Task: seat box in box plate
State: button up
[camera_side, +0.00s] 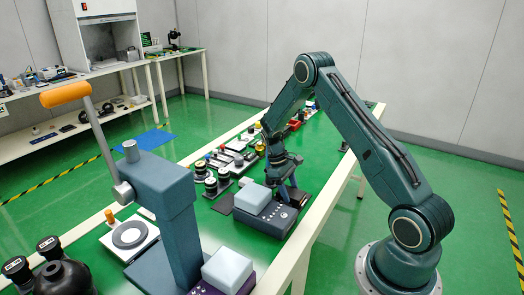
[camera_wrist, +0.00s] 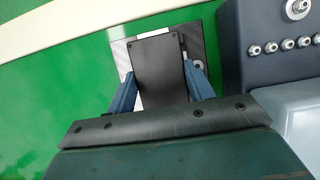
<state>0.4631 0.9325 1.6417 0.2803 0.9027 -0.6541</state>
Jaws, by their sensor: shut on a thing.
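My gripper (camera_wrist: 160,82) is shut on a black box (camera_wrist: 160,58), with one blue finger on each side of it. The box shows a flat dark face with small screws at its corners. A plate (camera_wrist: 203,42), dark grey on the right and pale on the left, lies behind the box and looks like the box plate. The box hides most of the plate. I cannot tell whether the box touches it. In the side view my gripper (camera_side: 288,188) points down close to the bench, and its arm partly blocks that area.
A dark blue unit (camera_wrist: 268,62) with a row of silver knobs and a pale blue block (camera_wrist: 300,115) stands close to the right of my gripper in the wrist view. Green bench surface (camera_wrist: 60,80) is clear to the left. Several small parts crowd the bench behind.

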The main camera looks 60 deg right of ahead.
jog(key=o, duration=1.2)
jog(key=shift+o, duration=0.2)
jog(key=shift+w+r, duration=0.2)
jog(key=shift+r, duration=0.2)
notch_tip(320, 180, up, 9)
jog(key=shift+w, duration=0.4)
